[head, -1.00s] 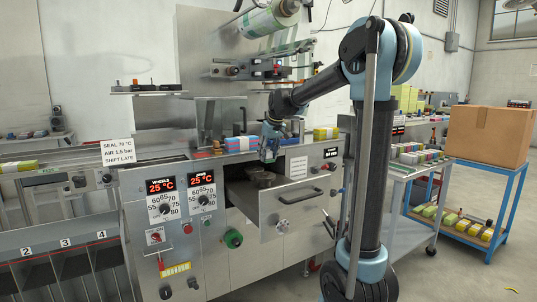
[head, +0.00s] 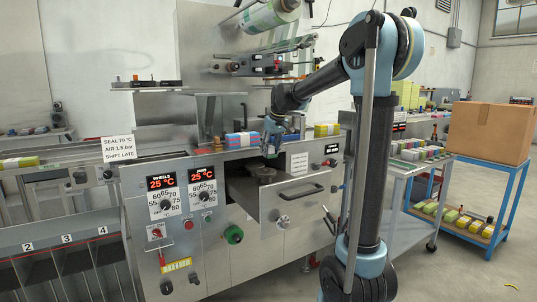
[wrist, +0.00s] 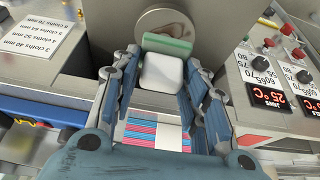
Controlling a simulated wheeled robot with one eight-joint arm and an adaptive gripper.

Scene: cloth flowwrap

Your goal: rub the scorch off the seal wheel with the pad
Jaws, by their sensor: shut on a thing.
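My gripper (wrist: 163,80) is shut on the pad (wrist: 161,73), a white block with a green face (wrist: 168,46) on its far side. The seal wheel (wrist: 150,25) is a round grey metal disc just beyond the pad in the wrist view. A brownish scorch (wrist: 170,31) shows on its face. The green face overlaps the wheel's lower edge in this view; I cannot tell whether they touch. In the head view my gripper (head: 272,150) points down over the open drawer (head: 280,208), where a dark round part (head: 263,175) shows. The pad is not clear there.
The drawer juts out from the machine front, with a handle (head: 303,190). Temperature displays (head: 167,182) and knobs are to its left. Wrapped cloth stacks (head: 242,140) lie on the bench behind. A trolley (head: 400,172) stands to the right.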

